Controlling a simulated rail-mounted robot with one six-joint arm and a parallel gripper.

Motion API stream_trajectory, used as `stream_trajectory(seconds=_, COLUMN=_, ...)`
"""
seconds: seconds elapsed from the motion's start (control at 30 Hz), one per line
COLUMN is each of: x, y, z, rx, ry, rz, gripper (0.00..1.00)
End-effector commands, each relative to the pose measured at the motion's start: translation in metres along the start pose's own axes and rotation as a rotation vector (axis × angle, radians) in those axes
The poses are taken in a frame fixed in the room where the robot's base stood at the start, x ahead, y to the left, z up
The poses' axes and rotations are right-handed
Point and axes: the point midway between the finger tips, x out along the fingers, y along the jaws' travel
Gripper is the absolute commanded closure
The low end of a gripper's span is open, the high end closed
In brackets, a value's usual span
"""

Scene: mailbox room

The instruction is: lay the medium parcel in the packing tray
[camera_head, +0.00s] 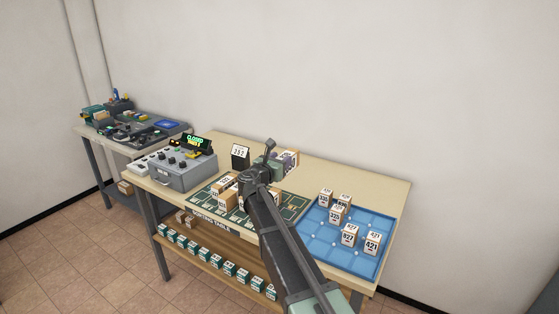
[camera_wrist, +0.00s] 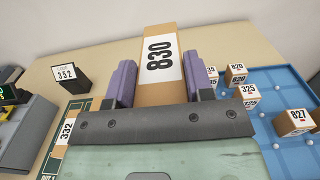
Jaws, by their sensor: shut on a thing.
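My gripper (camera_wrist: 158,85) is shut on a brown parcel (camera_wrist: 158,62) with a white label reading 830, held between its two purple fingers. In the head view the gripper (camera_head: 286,157) is over the back of the table, left of the blue tray, and my arm hides part of what lies below. The blue tray (camera_head: 372,212) lies at the right end of the table. It holds several small labelled boxes, among them one marked 827 (camera_head: 349,234) and one marked 421 (camera_head: 372,243). I cannot tell from the label whether the held parcel is the medium one.
A green sorting mat (camera_head: 290,205) with several boxes lies left of the tray. A small black sign reading 352 (camera_head: 240,156) stands behind it. A grey control console (camera_head: 183,170) is at the table's left.

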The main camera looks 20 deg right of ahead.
Motion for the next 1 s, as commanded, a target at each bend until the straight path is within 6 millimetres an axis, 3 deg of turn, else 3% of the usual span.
stream_trajectory(seconds=0.47, x=-0.023, y=0.007, z=-0.003, rx=0.0, ry=-0.001, rz=0.0, gripper=0.83)
stream_trajectory(seconds=0.57, x=-0.023, y=0.007, z=-0.022, rx=0.0, ry=-0.001, rz=0.0, gripper=0.83)
stream_trajectory(seconds=0.9, x=-0.023, y=0.007, z=-0.14, rx=0.0, ry=-0.001, rz=0.0, gripper=0.83)
stream_trajectory(seconds=1.0, x=-0.023, y=0.007, z=-0.159, rx=0.0, ry=-0.001, rz=0.0, gripper=0.83)
